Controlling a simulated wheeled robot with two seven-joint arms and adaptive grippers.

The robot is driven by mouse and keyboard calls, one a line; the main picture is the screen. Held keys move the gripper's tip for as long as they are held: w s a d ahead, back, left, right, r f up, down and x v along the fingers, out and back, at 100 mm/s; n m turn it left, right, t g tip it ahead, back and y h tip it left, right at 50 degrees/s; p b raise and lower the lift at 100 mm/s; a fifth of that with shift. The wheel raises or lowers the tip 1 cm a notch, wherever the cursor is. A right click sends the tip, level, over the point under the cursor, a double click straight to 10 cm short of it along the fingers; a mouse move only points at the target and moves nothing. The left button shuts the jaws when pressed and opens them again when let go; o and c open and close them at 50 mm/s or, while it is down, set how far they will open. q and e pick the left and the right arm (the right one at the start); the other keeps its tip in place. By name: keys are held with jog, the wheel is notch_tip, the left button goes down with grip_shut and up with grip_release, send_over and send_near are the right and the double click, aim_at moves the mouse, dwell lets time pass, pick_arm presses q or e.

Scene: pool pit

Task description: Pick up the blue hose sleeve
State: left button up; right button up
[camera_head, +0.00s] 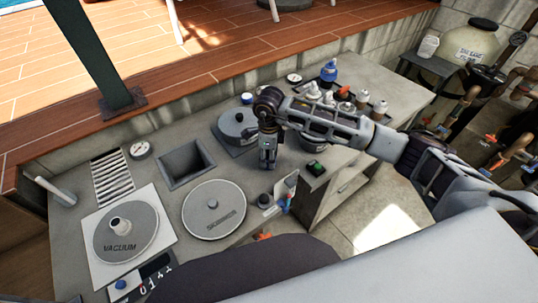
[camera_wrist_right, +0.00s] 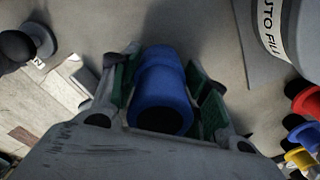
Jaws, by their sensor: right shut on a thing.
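The blue hose sleeve (camera_wrist_right: 163,82) is a short, hollow blue cylinder with a dark opening, seen in the right wrist view. My right gripper (camera_head: 268,158) is shut on it, with a green pad on each side of the sleeve. In the head view the gripper points down over the grey counter, right of the square opening, and mostly hides the sleeve. I cannot tell whether the sleeve touches the counter. My left gripper is not in view.
A round lid marked SKIMMER (camera_head: 213,209) and one marked VACUUM (camera_head: 125,232) lie on the counter (camera_head: 75,180). A square opening (camera_head: 186,164) lies between them and the back. A black knob (camera_head: 265,200) is near the front edge. Several bottles (camera_head: 329,73) stand behind my right arm.

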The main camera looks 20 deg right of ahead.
jog(key=shift+c, duration=0.7)
jog(key=shift+r, duration=0.2)
notch_tip(320, 180, up, 8)
jog(key=shift+f+b, duration=0.1)
jog(key=shift+b, duration=0.6)
jog(key=shift+r, duration=0.7)
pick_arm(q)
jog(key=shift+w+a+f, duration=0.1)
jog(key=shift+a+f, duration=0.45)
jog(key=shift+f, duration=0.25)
pick_arm(e)
jog(key=shift+r, duration=0.25)
